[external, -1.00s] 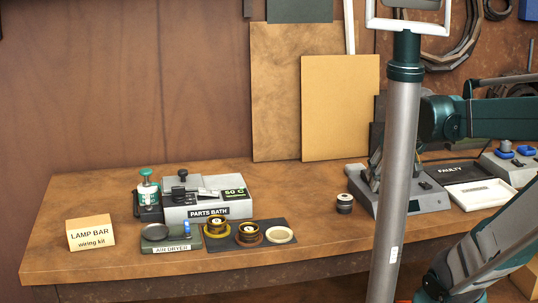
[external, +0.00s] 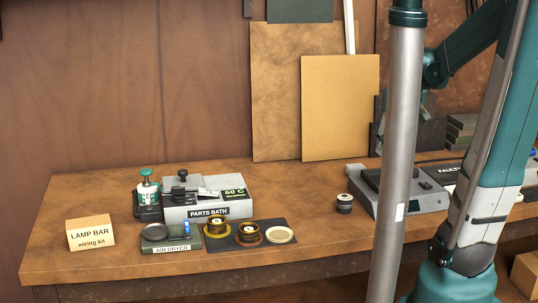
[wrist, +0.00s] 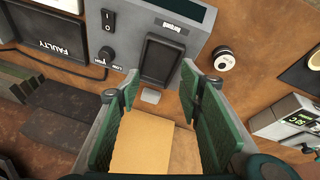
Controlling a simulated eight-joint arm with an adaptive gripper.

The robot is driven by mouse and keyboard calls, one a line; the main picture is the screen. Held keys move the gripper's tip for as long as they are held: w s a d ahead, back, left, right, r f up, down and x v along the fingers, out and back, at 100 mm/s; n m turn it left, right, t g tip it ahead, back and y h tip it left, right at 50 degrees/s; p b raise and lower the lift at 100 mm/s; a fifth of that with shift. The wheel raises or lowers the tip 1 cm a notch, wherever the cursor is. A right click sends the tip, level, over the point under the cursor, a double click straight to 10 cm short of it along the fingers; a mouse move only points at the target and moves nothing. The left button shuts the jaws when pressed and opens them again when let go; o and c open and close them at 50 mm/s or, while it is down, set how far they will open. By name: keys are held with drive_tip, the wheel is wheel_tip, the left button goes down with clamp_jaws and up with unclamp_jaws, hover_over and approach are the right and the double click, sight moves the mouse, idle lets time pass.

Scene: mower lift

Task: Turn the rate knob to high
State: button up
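The rate knob appears to be the small black round knob (wrist: 107,54) on the grey device's panel in the wrist view, with a small LOW label beside it. Its pointer is too small to read. The grey device (wrist: 200,18) has a black rectangular pad and a rocker switch; it also stands on the bench in the external view (external: 431,199), partly behind my column. My gripper (wrist: 159,80) is open and empty, its green-padded fingers apart. The knob lies just beyond and left of the left fingertip, with no visible contact. In the external view, my gripper cannot be made out clearly.
A FAULTY-labelled tray (wrist: 48,36) lies left of the device, with a black cable near the knob. A small black-and-white cylinder (external: 344,203) stands beside the device. The parts bath (external: 195,212) and air dryer (external: 166,242) stand farther left. Boards (external: 340,110) lean on the wall.

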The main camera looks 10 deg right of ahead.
drive_tip(key=w+d+n+g+p, duration=0.2)
drive_tip(key=w+d+p, duration=0.4)
drive_tip(key=w+d, duration=0.1)
drive_tip(key=n+g+p, duration=0.2)
drive_tip(key=p, duration=0.3)
hover_over(407, 168)
drive_tip(key=shift+s+a+f, duration=0.1)
drive_tip(key=shift+a+f, duration=0.05)
drive_tip(key=shift+f, duration=0.9)
drive_tip(key=shift+s+a+f, duration=0.1)
drive_tip(key=shift+f, duration=0.9)
drive_tip(key=shift+f, duration=0.15)
drive_tip(key=shift+w+d+f, duration=0.1)
drive_tip(key=shift+d+f, duration=0.05)
drive_tip(key=shift+f, duration=3.55)
drive_tip(key=c, duration=0.9)
